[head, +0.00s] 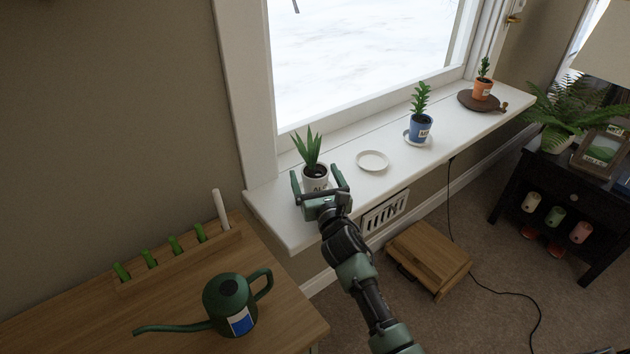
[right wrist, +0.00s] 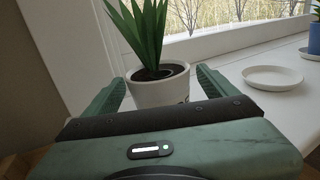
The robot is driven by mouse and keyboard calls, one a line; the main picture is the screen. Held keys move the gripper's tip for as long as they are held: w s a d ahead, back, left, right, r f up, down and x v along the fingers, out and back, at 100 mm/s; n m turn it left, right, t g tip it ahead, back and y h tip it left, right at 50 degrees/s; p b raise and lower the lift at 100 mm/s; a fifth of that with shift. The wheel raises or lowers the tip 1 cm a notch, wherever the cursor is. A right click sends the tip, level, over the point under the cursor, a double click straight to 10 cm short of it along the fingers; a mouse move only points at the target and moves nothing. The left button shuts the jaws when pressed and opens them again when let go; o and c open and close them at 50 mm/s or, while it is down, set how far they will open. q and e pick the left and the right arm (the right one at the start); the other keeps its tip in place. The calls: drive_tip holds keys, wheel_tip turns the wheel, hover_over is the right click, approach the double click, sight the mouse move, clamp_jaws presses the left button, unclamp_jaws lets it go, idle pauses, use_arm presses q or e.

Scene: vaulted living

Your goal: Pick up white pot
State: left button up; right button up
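The white pot (head: 317,183) holds a spiky green plant and dark soil, and stands upright at the near left end of the white windowsill. Dark lettering shows on its front, partly hidden by my gripper. My right gripper (head: 320,184) is open, with one finger on each side of the pot. In the right wrist view the white pot (right wrist: 160,90) sits between the two green fingers, with a visible gap on each side. The pot's lower part is hidden behind the gripper body. My left gripper is not in view.
An empty white saucer (head: 373,160) lies right of the pot on the sill (head: 276,214). Farther along stand a blue pot (head: 419,128) and an orange pot (head: 482,91). A green watering can (head: 229,299) stands on the wooden table at lower left.

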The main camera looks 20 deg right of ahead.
sight(315, 170)
drive_tip(key=c, duration=1.5)
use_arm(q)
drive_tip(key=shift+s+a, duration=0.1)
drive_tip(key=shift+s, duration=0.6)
use_arm(e)
drive_tip(key=shift+r, duration=0.1)
drive_tip(key=shift+c, duration=0.9)
